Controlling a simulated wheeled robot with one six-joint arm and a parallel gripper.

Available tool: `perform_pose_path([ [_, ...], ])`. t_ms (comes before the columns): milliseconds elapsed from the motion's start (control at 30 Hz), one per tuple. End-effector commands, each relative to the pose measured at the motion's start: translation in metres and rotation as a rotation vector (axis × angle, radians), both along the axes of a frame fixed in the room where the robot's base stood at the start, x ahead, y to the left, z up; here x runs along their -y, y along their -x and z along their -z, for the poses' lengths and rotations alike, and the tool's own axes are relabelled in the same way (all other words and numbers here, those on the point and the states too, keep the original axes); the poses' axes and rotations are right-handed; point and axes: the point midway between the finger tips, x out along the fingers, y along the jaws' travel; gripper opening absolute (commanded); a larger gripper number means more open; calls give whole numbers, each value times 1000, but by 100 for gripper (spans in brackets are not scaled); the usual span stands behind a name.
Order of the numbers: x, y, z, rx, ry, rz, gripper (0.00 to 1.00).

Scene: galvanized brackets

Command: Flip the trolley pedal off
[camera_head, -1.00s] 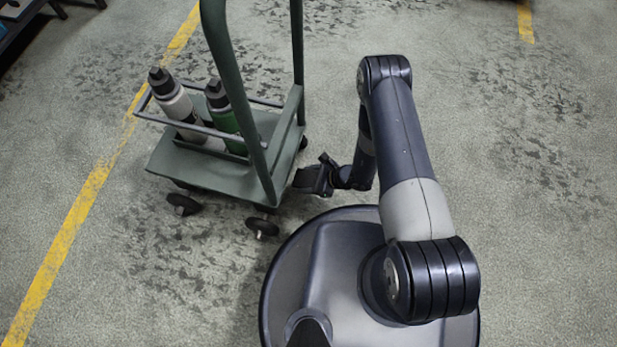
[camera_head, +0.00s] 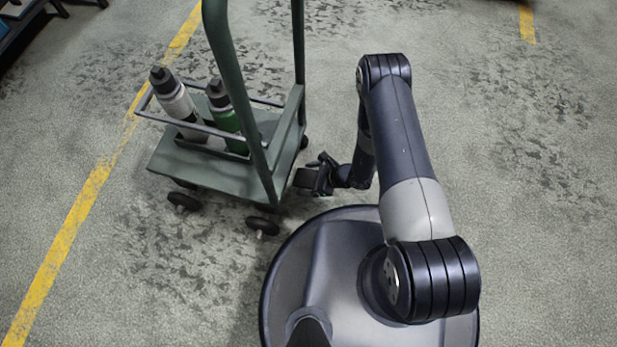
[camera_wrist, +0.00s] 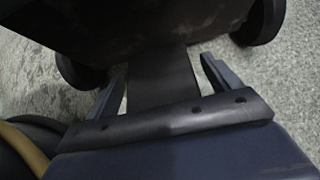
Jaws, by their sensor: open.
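The green trolley (camera_head: 205,178) stands left of my base, with its upright handle on the side toward me. In the head view my gripper (camera_head: 315,178) is low beside the trolley's near right end. In the wrist view my gripper (camera_wrist: 164,70) is open, its two fingers spread and pointing at the trolley's underside (camera_wrist: 130,22). A dark flat piece (camera_wrist: 164,85), seemingly the pedal, lies between the fingers with a gap on each side. I cannot tell whether it is raised or pressed. The pedal cannot be made out in the head view.
A white-grey bottle (camera_head: 178,105) and a green bottle (camera_head: 224,115) stand in the trolley's rail. Wheels show on both sides of the fingers, left (camera_wrist: 80,72) and right (camera_wrist: 262,22). A yellow line (camera_head: 75,220) crosses the floor. The floor at right is clear.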

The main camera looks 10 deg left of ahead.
Motion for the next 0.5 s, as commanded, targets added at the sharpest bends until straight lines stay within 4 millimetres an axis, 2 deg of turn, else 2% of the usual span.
perform_pose_path([
  [167, 7, 0, -7, -1, 0, 3, 85],
  [500, 53, 3, -49, 1, 0, 6, 85],
])
